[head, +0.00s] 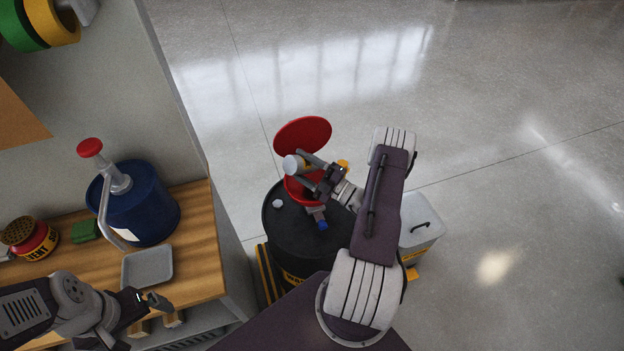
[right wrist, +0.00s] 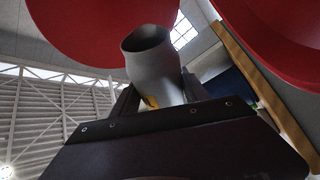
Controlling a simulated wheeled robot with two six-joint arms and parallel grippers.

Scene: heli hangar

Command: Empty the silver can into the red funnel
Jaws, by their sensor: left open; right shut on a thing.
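The silver can (head: 292,166) is held in my right gripper (head: 307,168), over the red funnel (head: 301,190). The can is tilted well over; a bit of yellow label shows between the fingers. In the right wrist view the can (right wrist: 152,65) shows its dark open mouth; I see nothing pouring, and its contents are hidden. The funnel sits on a black drum (head: 285,235), with its round red lid (head: 303,135) raised behind it. My right arm covers part of the drum. My left gripper (head: 155,312) is open and empty above the bench's front edge.
A light grey lidded bin (head: 420,240) stands right of the drum. The floor beyond is clear.

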